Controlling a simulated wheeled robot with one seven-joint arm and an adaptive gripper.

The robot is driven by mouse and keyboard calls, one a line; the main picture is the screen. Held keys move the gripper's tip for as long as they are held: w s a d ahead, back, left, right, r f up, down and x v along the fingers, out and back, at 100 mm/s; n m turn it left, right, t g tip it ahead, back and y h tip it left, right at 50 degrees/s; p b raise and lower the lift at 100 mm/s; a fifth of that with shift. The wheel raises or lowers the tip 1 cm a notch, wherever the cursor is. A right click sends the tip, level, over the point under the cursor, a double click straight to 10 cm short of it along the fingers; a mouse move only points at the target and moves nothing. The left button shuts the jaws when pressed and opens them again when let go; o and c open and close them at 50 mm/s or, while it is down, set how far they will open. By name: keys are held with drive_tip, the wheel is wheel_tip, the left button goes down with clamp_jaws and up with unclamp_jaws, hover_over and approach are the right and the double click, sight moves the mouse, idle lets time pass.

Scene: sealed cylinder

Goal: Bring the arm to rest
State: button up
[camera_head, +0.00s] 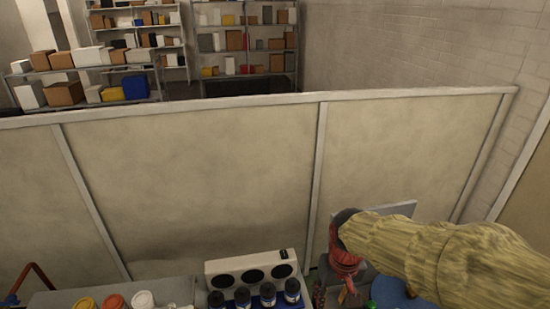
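My arm, in a pale yellow wrinkled cover, reaches in from the lower right of the head view. It ends in a dark ring with a reddish part below it, which seems to be my gripper (346,268). It points down over the right part of the bench. Its fingers are too small and blurred to tell open from shut, and I cannot tell whether it holds anything.
A beige partition (190,185) stands behind the bench. A white panel with dark round openings (252,276) has several black-capped bottles (242,297) before it. Coloured lids (113,301) are lower left. A blue item (388,293) lies under my arm. Shelves (130,50) stand beyond.

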drive_tip(key=s+d+m+t+b, duration=0.1)
drive_tip(key=s+d+t+b, duration=0.3)
drive_tip(key=s+b, duration=0.7)
drive_tip(key=shift+s+d+r+t, duration=0.35)
drive_tip(key=shift+s+d+t, duration=0.05)
drive_tip(key=shift+s, duration=0.35)
drive_tip(key=shift+a, duration=0.1)
drive_tip(key=shift+c, duration=0.6)
